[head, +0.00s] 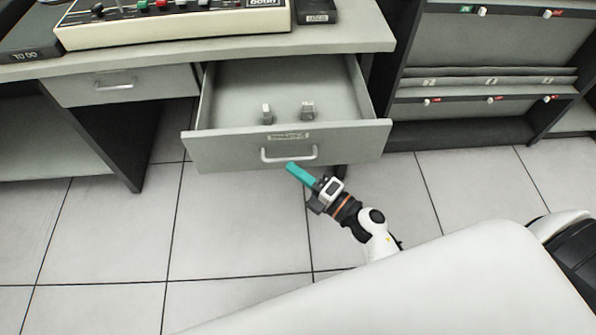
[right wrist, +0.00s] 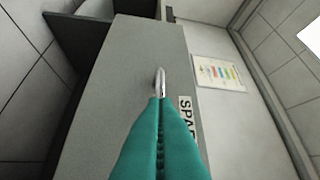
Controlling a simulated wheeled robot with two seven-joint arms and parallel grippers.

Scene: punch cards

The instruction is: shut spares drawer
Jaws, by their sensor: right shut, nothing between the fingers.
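The spares drawer (head: 235,152) is pulled well out from under the desk, with a metal bar handle (head: 289,153) and a small label plate on its front. Two small grey blocks (head: 267,114) (head: 307,110) stand inside it. My right gripper (head: 292,168), with teal fingers, is shut and empty just below and in front of the handle in the head view. In the right wrist view the fingertips (right wrist: 160,102) are at the handle (right wrist: 160,82), beside the partly hidden "SPA" label (right wrist: 186,118). I cannot tell whether they touch it. My left gripper is not in view.
A shut drawer (head: 115,87) is at the left of the desk. The desk top (head: 345,35) carries a beige console (head: 175,28) and dark trays. A dark rack (head: 490,60) stands at the right. The tiled floor (head: 230,225) in front is clear.

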